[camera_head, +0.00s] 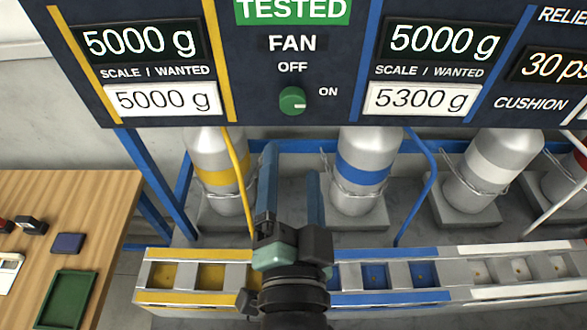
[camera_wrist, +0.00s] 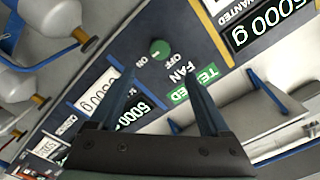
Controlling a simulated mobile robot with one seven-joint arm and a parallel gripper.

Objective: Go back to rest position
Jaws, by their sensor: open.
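My gripper (camera_head: 292,165) is in the lower middle of the head view, below the dark control panel (camera_head: 253,95). Its two blue fingers point up and away, spread apart with nothing between them. In the wrist view the open fingers (camera_wrist: 160,85) reach toward the panel, which appears tilted. The green fan knob (camera_head: 292,101) is above the fingers in the head view, and its pointer is toward ON. The knob also shows in the wrist view (camera_wrist: 160,49), apart from the fingertips.
Behind the gripper stand cylinders with yellow (camera_head: 219,177), blue (camera_head: 361,172) and white (camera_head: 498,150) bands. A yellow rack (camera_head: 160,297) and a blue rack (camera_head: 390,298) lie in front. A wooden table (camera_head: 110,205) at left holds a green tray (camera_head: 50,318). Hoses hang beside the cylinders.

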